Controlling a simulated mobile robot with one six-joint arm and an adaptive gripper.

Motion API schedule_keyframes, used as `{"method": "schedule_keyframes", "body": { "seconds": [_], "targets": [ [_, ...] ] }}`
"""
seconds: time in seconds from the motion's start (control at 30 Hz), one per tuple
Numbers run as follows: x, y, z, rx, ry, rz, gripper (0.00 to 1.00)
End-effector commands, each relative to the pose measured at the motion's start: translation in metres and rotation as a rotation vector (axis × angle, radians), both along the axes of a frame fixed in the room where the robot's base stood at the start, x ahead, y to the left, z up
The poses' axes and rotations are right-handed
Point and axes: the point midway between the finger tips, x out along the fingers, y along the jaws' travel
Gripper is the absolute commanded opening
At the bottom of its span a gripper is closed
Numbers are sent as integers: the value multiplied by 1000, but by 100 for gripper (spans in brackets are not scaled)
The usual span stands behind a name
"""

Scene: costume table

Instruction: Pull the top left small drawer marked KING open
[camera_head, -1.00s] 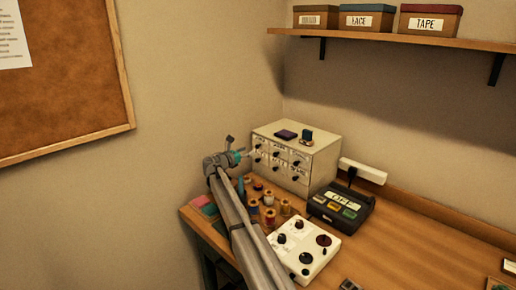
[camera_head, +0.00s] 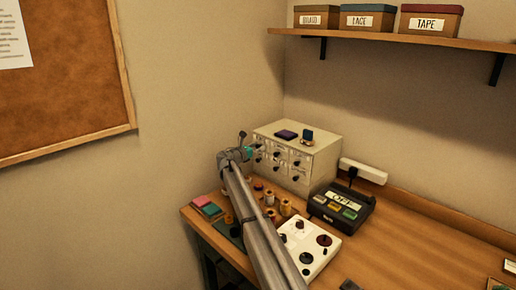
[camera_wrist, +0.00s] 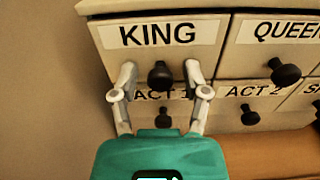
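The cream drawer cabinet (camera_head: 313,159) stands at the back corner of the table. In the wrist view, the KING drawer (camera_wrist: 188,52) is at the top left, with its black knob (camera_wrist: 160,75) in the middle below the label. It looks level with the QUEEN drawer (camera_wrist: 266,61) beside it. My gripper (camera_wrist: 160,70) is open, with one finger on each side of the KING knob. Gaps show between the knob and both fingers. In the head view, my gripper (camera_head: 252,149) is at the cabinet's left front and hides part of that drawer.
The ACT 1 (camera_wrist: 180,96) and ACT 2 (camera_wrist: 252,92) drawers sit just below, with knobs of their own. Several thread spools (camera_head: 285,207), a white control box (camera_head: 304,248) and a dark box (camera_head: 341,206) stand in front. Small items lie on the cabinet top.

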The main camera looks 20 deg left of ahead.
Motion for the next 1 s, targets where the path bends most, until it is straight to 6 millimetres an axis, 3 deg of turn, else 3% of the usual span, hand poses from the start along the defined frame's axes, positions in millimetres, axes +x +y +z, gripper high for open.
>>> {"method": "schedule_keyframes", "body": {
  "seconds": [0.03, 0.27, 0.63, 1.0],
  "targets": [
    [0, 0, 0, 0, 0, 0, 43],
    [0, -1, 0, 0, 0, -1, 0],
    [-9, 2, 0, 0, 0, 0, 0],
    [-87, 34, 0, 0, 0, 1, 0]
  ]
}}
